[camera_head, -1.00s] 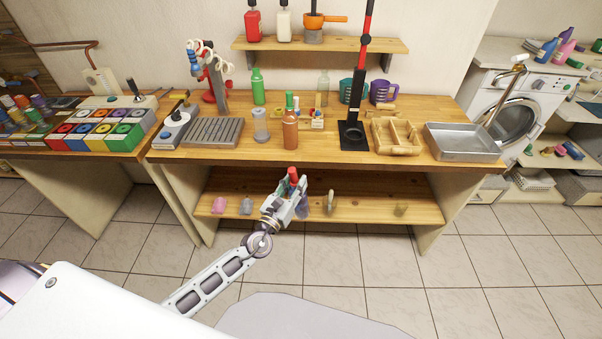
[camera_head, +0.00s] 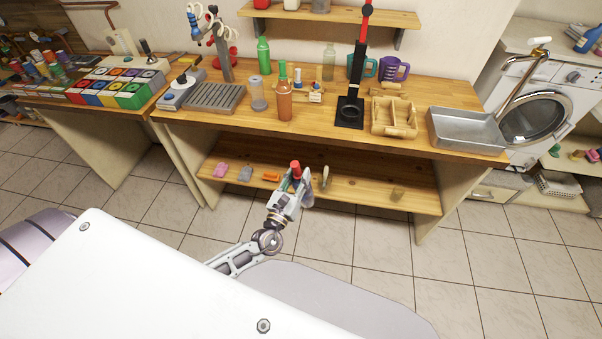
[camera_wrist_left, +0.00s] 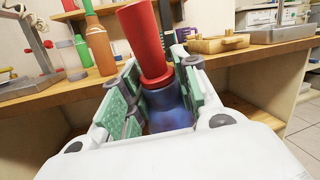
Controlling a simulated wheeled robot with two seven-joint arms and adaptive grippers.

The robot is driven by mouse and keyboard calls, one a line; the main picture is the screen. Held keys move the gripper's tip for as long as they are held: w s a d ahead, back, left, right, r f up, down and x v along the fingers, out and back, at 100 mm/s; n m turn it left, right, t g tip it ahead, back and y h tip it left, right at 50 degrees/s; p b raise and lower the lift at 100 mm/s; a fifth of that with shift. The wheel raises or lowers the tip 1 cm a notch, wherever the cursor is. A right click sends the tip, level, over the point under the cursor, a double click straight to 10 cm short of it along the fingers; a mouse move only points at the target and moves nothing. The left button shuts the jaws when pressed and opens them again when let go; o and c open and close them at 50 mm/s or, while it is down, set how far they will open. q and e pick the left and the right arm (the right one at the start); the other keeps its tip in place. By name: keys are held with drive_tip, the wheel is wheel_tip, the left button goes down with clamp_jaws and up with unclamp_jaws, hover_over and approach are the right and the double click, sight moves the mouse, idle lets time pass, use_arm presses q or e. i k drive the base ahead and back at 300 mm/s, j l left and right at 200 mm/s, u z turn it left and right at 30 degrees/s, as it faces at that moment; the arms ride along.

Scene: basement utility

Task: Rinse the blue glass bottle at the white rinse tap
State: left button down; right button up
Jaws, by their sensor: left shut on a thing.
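My left gripper (camera_head: 292,190) is shut on a dark blue bottle (camera_wrist_left: 168,112) with a long red top (camera_wrist_left: 145,42). In the left wrist view the bottle stands between the green-padded fingers, and its lower part is hidden. In the head view the red top (camera_head: 296,169) rises above the fingers, in front of the bench's lower shelf. A bent metal tap with a white top (camera_head: 541,41) rises at the right end of the bench, beside a grey metal tray (camera_head: 466,131). The gripper is well left of the tap and below the bench top. My right gripper is not in view.
The wooden bench (camera_head: 330,140) carries an orange-brown bottle (camera_head: 284,102), a green bottle (camera_head: 263,56), a black-and-red stand (camera_head: 351,107) and a wooden caddy (camera_head: 394,117). Small items lie on the lower shelf (camera_head: 345,192). A washing machine (camera_head: 545,105) stands right. Tiled floor is open in front.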

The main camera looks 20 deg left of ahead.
sight(541, 40)
drive_tip(key=l+u, duration=0.3)
drive_tip(key=l, duration=2.05)
